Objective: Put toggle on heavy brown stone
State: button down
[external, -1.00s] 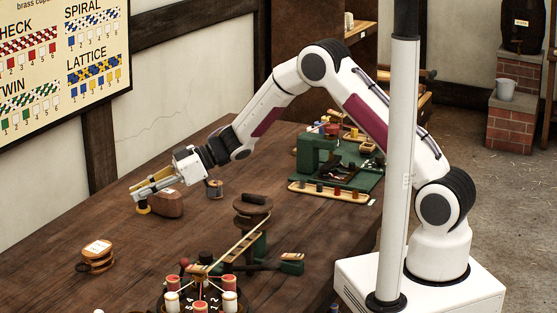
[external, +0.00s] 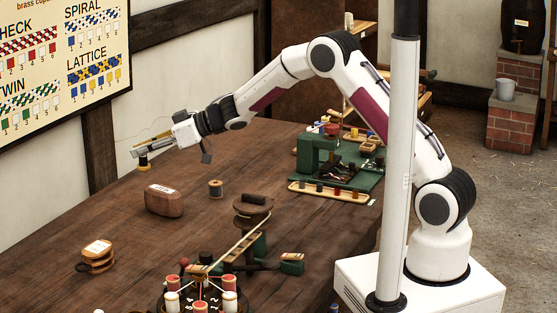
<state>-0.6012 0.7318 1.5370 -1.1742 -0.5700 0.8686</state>
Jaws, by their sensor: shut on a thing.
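My gripper (external: 137,153) is in the air above the far left of the table, shut on a small dark and tan piece (external: 143,162). The piece hangs below the fingertips, clear of the table. It is too small to tell whether it is the toggle. A heavy brown block with rounded edges and a white label, likely the brown stone (external: 164,201), lies on the table below and to the right of my gripper. Nothing rests on it.
A small spool (external: 215,188) stands right of the stone. A label-topped wooden block (external: 97,257) lies at the front left. A brown round-topped stand (external: 253,208) and a braiding disc with pegs (external: 201,292) stand nearer. A green machine (external: 325,155) is at the back right.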

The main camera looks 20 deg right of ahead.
jog(key=w+d+m+t+h, duration=0.3)
jog(key=w+d, duration=0.3)
jog(key=w, duration=0.2)
jog(key=shift+w+r+m+t, duration=0.35)
jog(key=shift+r+m+t, duration=0.1)
jog(key=shift+m+t, duration=0.2)
send_over(162, 189)
notch_tip(162, 189, down, 6)
jog(key=shift+f, duration=0.15)
dwell(0.4)
jog(key=shift+f, duration=1.85)
jog(key=shift+f, duration=0.15)
jog(key=c, duration=2)
grip_release()
